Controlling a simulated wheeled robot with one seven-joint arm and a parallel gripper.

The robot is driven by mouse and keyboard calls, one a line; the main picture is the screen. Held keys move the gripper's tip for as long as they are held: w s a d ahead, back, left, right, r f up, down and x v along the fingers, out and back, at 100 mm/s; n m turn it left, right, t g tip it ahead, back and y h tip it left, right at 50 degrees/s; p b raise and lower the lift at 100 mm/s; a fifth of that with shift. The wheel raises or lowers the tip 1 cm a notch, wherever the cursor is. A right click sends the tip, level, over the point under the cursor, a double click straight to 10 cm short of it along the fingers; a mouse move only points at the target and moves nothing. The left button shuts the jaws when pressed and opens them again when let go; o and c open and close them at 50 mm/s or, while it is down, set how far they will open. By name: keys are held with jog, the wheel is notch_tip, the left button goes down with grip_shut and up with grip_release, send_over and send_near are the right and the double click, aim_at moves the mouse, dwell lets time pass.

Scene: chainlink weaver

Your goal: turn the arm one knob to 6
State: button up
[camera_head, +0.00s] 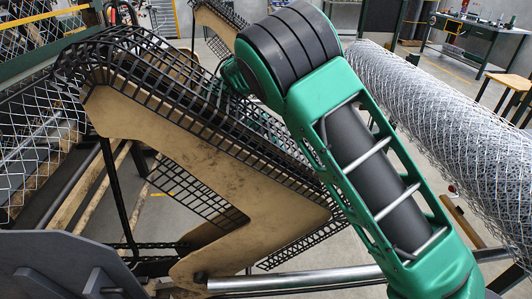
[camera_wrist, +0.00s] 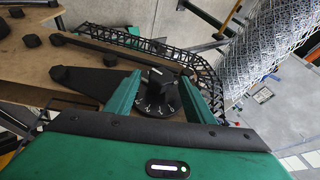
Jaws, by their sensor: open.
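In the wrist view a black knob (camera_wrist: 160,78) with a white line on its grip stands on a round black dial with white marks (camera_wrist: 158,106). The marks are too small for me to read surely. My gripper (camera_wrist: 161,80) is open, with one green finger on each side of the knob. I cannot tell whether either finger touches it. In the head view my green arm reaches over the machine, and my gripper and the knob are hidden there.
The dial sits on a tan panel (camera_wrist: 30,65) with a flat black arm-shaped part (camera_wrist: 88,80) and several small black knobs. Black mesh guarding (camera_head: 190,100) edges the machine's tan frame (camera_head: 170,140). A large roll of wire mesh (camera_head: 450,130) lies at the right.

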jog(key=v, duration=1)
jog(key=shift+w+a+r, duration=0.1)
jog(key=shift+a+r, duration=0.05)
